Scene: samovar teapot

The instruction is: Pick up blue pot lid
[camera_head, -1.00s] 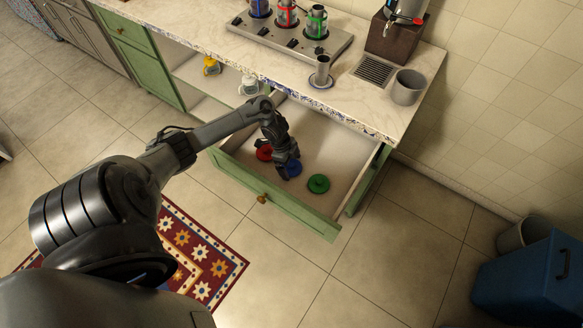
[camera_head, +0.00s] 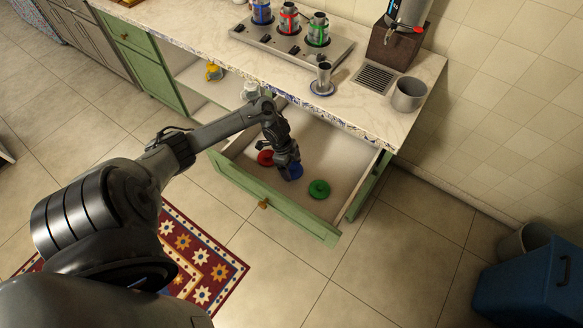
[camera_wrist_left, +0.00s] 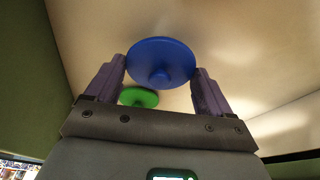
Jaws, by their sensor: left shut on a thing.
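The blue pot lid (camera_head: 295,172) is in the open green drawer, mostly covered by my left gripper (camera_head: 288,167) in the head view. In the left wrist view, the round blue lid (camera_wrist_left: 161,59) with its small knob lies between the two fingers of my left gripper (camera_wrist_left: 160,76). The gripper is shut on the lid. I cannot tell whether the lid touches the drawer floor. My right gripper is not in view.
A red lid (camera_head: 265,157) and a green lid (camera_head: 319,189) lie beside it in the drawer. The drawer front (camera_head: 272,203) and side walls surround them. The countertop (camera_head: 345,107) overhangs behind, with a grey mug (camera_head: 408,95) and glass pots on a stove.

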